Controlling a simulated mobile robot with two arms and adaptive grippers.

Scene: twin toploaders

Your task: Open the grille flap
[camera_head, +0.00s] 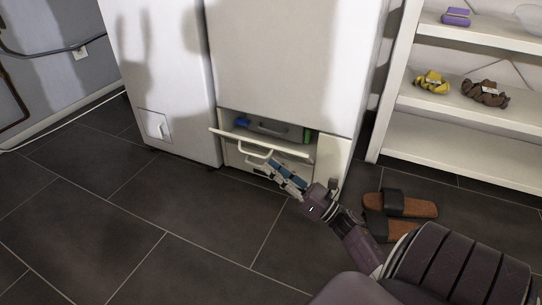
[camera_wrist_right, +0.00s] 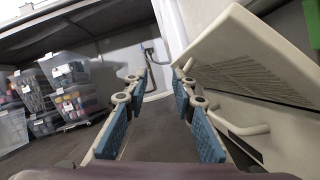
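The grille flap (camera_head: 285,147) is at the bottom of the right-hand white machine. It stands tilted outward, with a dark gap above its edge. A pale loop handle (camera_head: 254,152) sticks out from its front. My right gripper (camera_head: 266,165) is just in front of the flap, below and beside the handle. In the wrist view the right gripper (camera_wrist_right: 158,105) has its blue-padded fingers apart with nothing between them. My left gripper is in neither view.
Inside the opening are a grey handle (camera_head: 268,129), a blue item (camera_head: 242,122) and a green item (camera_head: 307,136). The left machine has a small square hatch (camera_head: 154,126). Brown sandals (camera_head: 400,205) lie right of my arm, near a white shelf (camera_head: 455,135). The floor at left is clear.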

